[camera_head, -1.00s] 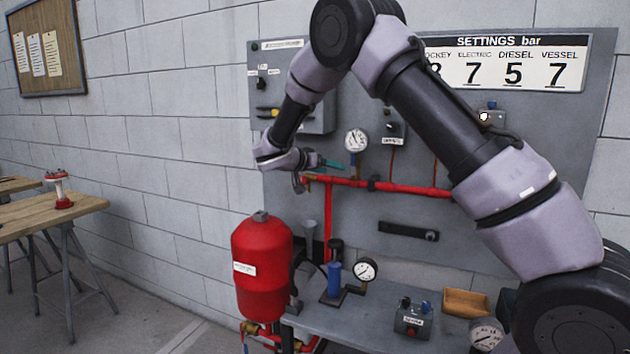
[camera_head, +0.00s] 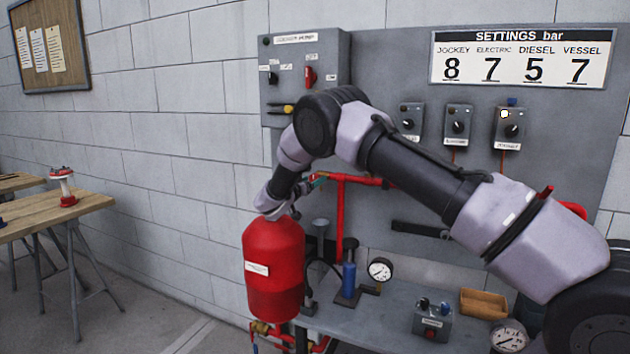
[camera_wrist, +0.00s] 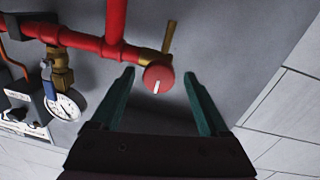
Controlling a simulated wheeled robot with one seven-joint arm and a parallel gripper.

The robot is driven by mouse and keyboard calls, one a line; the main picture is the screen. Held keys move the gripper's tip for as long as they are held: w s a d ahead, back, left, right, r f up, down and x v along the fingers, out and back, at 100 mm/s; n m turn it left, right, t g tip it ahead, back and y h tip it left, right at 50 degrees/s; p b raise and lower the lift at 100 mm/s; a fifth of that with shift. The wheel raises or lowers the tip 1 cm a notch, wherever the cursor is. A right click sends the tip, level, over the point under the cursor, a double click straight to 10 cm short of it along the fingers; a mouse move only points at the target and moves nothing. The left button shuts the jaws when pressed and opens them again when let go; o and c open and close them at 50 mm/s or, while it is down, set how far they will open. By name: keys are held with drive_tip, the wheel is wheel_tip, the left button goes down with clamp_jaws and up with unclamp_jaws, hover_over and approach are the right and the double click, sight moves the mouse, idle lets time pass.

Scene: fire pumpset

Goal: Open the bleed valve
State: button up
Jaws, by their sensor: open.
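In the wrist view, a red round knob (camera_wrist: 158,78) with a white mark sits at the end of a red pipe (camera_wrist: 85,42). A brass lever or stem (camera_wrist: 169,37) sticks out beside it. No label shows which part is the bleed valve. My gripper (camera_wrist: 159,73) is open, with a teal finger on either side of the knob and visible gaps to both. Whether the fingertips reach its depth I cannot tell. In the head view, my gripper (camera_head: 318,181) is small and partly hidden at the left end of the red pipe (camera_head: 357,180).
A red vessel (camera_head: 273,265) stands just below my wrist. A control box (camera_head: 304,75) hangs above left. A pressure gauge (camera_wrist: 65,105) hangs off the pipe near my gripper. The bench (camera_head: 395,300) holds a blue cylinder (camera_head: 348,279) and another gauge (camera_head: 380,269).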

drive_tip(key=shift+x, duration=1.15)
clamp_jaws()
